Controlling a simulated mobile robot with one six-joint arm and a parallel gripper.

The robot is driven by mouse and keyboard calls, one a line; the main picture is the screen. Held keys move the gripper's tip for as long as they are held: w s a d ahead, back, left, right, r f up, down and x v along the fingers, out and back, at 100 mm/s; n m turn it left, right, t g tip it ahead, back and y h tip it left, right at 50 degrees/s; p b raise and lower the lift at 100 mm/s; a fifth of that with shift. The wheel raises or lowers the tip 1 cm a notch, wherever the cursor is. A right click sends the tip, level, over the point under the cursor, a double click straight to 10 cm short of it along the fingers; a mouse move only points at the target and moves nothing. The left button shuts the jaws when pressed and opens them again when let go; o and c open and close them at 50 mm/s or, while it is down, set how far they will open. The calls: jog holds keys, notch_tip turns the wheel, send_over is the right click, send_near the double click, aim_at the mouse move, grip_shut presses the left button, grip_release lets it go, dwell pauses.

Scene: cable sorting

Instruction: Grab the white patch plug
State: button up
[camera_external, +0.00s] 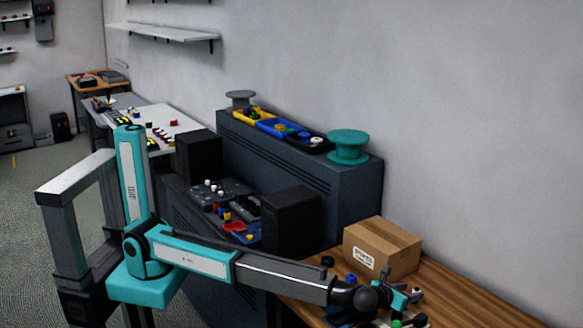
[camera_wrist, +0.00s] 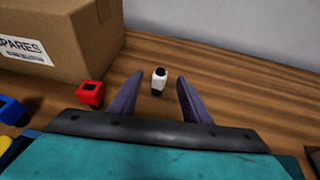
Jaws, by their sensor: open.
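The white patch plug (camera_wrist: 158,82) has a white body with dark ends. It lies on the wooden table in the wrist view, between and slightly ahead of my fingertips. My gripper (camera_wrist: 153,85) is open, with one dark finger on each side of the plug and a visible gap to both. In the external view my gripper (camera_external: 405,297) is low over the wooden table, in front of the cardboard box. I cannot make out the white plug clearly in that view.
A cardboard box (camera_wrist: 65,40) marked SPARES stands at the left, near my gripper. A red plug (camera_wrist: 90,93) lies just left of my left finger, and a blue one (camera_wrist: 12,110) farther left. Bare table (camera_wrist: 225,75) lies to the right, with the wall behind.

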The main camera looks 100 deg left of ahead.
aim_at(415, 290)
jog(key=shift+p+x, duration=0.55)
jog(key=shift+x, duration=2)
jog(key=shift+r, duration=0.1)
grip_shut()
jog(key=shift+r+b, duration=0.6)
jog(key=shift+r, duration=4.4)
